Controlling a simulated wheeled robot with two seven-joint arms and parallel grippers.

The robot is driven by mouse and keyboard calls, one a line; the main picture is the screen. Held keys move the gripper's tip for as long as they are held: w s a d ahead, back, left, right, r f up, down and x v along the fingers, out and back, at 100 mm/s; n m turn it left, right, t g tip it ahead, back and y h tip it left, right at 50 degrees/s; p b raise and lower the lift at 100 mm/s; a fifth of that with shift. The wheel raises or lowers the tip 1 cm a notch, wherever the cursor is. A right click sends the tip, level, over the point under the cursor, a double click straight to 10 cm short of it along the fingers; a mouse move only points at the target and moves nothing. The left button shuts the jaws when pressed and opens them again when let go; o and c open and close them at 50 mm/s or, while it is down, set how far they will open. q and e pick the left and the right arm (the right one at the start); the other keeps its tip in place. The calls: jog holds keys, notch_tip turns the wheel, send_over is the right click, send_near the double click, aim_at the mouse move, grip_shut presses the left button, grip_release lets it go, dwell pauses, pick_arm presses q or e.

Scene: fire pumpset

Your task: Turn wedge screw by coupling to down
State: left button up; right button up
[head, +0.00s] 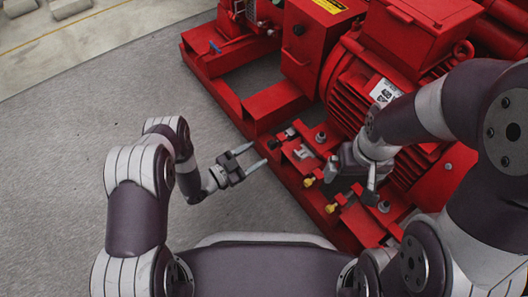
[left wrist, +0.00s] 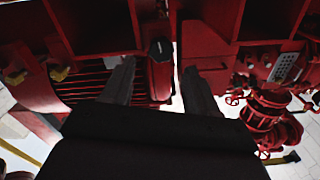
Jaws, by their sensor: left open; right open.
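Two dark-headed screws sit at the red base's edge near the coupling side, one of them the wedge screw (head: 290,132); I cannot tell which of the two is meant. In the left wrist view a dark screw head on a red block (left wrist: 160,50) shows between the fingers, with no contact visible. My left gripper (head: 257,155) is open and empty, its fingers pointing at the base edge, just short of it. It also shows in the left wrist view (left wrist: 158,85). My right gripper (head: 351,181) is open over the base beside the motor, near the yellow-headed screws (head: 308,182).
The red motor (head: 370,85) and a red box-shaped housing (head: 305,45) rise behind the base. The red base frame (head: 255,105) has raised edges. Grey floor (head: 70,130) to the left is clear. A red valve assembly (left wrist: 265,115) shows in the left wrist view.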

aim_at(270, 146)
pick_arm(q)
jog(key=b+x, duration=0.1)
jog(key=x, duration=0.3)
jog(key=shift+d+f, duration=0.1)
jog(key=shift+w+d, duration=0.1)
jog(key=shift+w, duration=0.05)
jog(key=c, duration=1)
jog(key=shift+c, duration=0.2)
pick_arm(e)
notch_tip(270, 146, down, 2)
jog(key=shift+f, duration=0.15)
